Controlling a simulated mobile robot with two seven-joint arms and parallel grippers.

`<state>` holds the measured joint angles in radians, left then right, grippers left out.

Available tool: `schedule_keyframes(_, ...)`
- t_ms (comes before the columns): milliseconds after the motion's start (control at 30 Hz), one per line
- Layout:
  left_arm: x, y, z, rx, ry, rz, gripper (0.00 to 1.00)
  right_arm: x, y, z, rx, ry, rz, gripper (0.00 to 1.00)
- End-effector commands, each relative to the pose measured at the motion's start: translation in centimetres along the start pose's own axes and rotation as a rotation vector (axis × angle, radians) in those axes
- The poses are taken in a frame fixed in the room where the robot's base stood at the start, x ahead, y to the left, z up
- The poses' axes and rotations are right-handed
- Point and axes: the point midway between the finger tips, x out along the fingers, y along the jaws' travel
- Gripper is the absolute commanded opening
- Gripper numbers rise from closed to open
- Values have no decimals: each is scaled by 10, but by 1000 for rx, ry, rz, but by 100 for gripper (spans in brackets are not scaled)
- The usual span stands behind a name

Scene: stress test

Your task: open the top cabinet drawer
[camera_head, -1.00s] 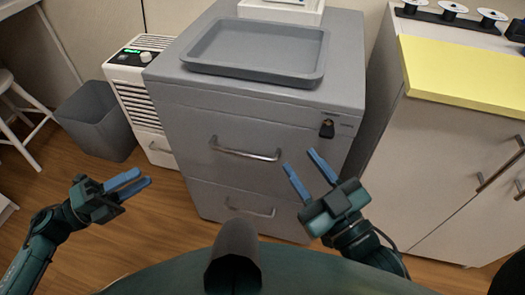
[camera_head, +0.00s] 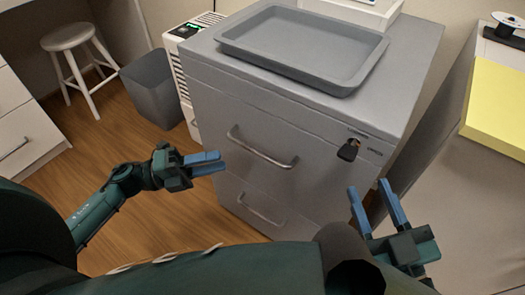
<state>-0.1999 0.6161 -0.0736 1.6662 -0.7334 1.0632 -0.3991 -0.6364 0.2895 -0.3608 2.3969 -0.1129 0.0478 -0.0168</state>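The grey cabinet (camera_head: 205,98) stands in the middle of the head view, with its drawers shut. The upper large drawer has a metal bar handle (camera_head: 262,150). The lower drawer has a similar handle (camera_head: 262,211). A black lock or key piece (camera_head: 349,149) is at the upper right of the front. My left gripper (camera_head: 222,163) is left of the upper handle, in front of the cabinet and apart from the handle. Its blue fingers overlap in view, so their gap is unclear. My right gripper (camera_head: 369,186) is open and empty, below the lock and right of the handles.
A grey tray (camera_head: 235,45) lies on the cabinet top. A white appliance (camera_head: 183,62) and a grey bin (camera_head: 150,90) stand left of it, with a white stool (camera_head: 68,38) farther left. Floor shows at left.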

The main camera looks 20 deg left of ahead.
Motion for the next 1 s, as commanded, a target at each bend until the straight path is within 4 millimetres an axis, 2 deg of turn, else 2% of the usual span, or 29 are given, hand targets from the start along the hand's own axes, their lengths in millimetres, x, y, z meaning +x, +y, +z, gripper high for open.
schedule_keyframes(300, 68, 0, 0, 1, 2, -4, 33, 1, -1, 1, 20, 14, -4, 36)
schedule_keyframes(500, 96, 1, 0, 0, 1, -1, 33, 1, -2, 2, 32, 16, -6, 36)
schedule_keyframes(667, 106, 0, 0, -1, -1, 0, 33, 1, -2, 2, 36, 15, -6, 36)
schedule_keyframes(933, 107, 0, 0, -1, 0, 1, 33, 2, -2, 1, 37, 18, -6, 36)
schedule_keyframes(1000, 106, 0, 0, -1, 0, 1, 28, 2, -2, 1, 37, 19, -6, 36)
